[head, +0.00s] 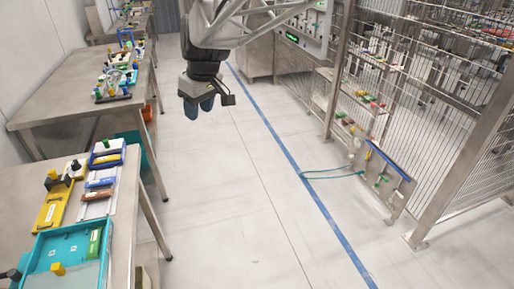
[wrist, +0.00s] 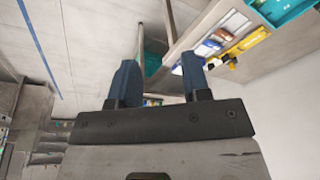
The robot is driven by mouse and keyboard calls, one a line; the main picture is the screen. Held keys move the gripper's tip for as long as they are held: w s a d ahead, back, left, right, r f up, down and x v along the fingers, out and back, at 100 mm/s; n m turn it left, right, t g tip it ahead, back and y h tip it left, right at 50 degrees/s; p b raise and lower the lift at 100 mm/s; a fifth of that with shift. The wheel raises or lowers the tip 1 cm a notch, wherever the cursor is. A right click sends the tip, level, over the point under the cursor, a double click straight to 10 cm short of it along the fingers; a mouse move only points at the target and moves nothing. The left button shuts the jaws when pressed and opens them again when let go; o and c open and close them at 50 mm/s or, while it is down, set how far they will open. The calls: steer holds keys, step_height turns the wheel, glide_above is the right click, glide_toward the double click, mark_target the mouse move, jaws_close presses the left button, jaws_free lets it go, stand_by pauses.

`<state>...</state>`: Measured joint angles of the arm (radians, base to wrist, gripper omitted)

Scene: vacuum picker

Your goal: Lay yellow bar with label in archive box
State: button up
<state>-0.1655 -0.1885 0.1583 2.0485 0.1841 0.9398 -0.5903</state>
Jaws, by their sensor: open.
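A long yellow bar with a pale label (head: 50,215) lies on the near left table in the head view. It also shows in the wrist view (wrist: 252,41). A teal tray (head: 45,243) is at that table's front; its corner shows in the wrist view (wrist: 290,12). A smaller blue-rimmed box (head: 107,144) at the table's far end has a yellow piece in it. I cannot tell which of the two is the archive box. My gripper (head: 198,106) hangs over the floor aisle, right of the tables. Its blue fingers (wrist: 159,62) are apart, with nothing between them.
A second table (head: 85,85) behind holds several small items. Wire fencing (head: 420,110) stands on the right.

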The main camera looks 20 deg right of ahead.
steer(key=s+d+f+m, duration=0.2)
steer(key=s+d, duration=0.2)
steer(key=s, duration=0.5)
steer(key=s+d+f+m+h, duration=0.1)
steer(key=s+d+f+m, duration=0.1)
steer(key=s, duration=0.8)
steer(key=s+d+f+m+h, duration=0.1)
steer(key=s+d+m, duration=0.2)
steer(key=s+d, duration=0.3)
steer(key=s, duration=0.3)
steer(key=shift+s+d+f+m+t, duration=0.25)
steer(key=shift+d+f+m+t, duration=0.1)
steer(key=shift+f+m+t, duration=0.05)
steer(key=shift+c, duration=0.2)
